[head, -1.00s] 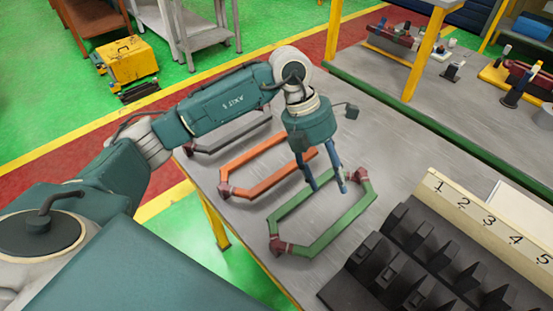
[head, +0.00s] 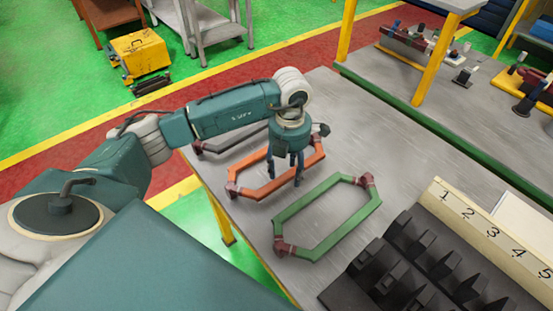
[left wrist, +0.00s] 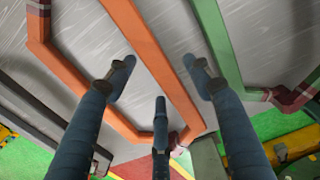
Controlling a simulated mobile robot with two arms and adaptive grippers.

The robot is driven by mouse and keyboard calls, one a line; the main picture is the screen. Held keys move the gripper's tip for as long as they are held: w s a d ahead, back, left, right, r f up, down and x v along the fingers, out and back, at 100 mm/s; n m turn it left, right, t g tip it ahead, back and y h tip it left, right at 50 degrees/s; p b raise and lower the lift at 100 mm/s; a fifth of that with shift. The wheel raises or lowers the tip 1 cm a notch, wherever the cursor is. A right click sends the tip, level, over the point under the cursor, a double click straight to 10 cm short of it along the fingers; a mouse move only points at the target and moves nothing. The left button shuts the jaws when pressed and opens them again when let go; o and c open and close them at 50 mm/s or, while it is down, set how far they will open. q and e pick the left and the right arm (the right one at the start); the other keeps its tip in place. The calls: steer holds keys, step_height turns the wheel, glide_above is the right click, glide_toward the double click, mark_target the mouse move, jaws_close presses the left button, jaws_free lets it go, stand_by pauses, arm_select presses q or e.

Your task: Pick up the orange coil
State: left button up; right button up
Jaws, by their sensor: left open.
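The orange coil (head: 245,188) lies flat on the grey table, between the black coil and the green coil. In the left wrist view its long orange sides (left wrist: 150,60) run between and past my fingers. My left gripper (head: 284,181) is open and points down over the coil's right part, its fingers spread apart. In the left wrist view the gripper (left wrist: 160,85) has nothing between its fingers but part of the coil and table behind them. Whether the fingertips touch the coil I cannot tell. My right gripper is not in view.
The green coil (head: 351,222) lies on the table to the right. The black coil (head: 209,149) lies behind to the left, partly hidden by my arm. A black slotted rack (head: 400,262) with a numbered strip (head: 480,222) stands at the right. Bare table (head: 385,150) lies beyond the coils.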

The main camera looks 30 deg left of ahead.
arm_select(q)
steer(key=shift+f, duration=1)
jaws_close()
steer(key=shift+w+r, duration=0.1)
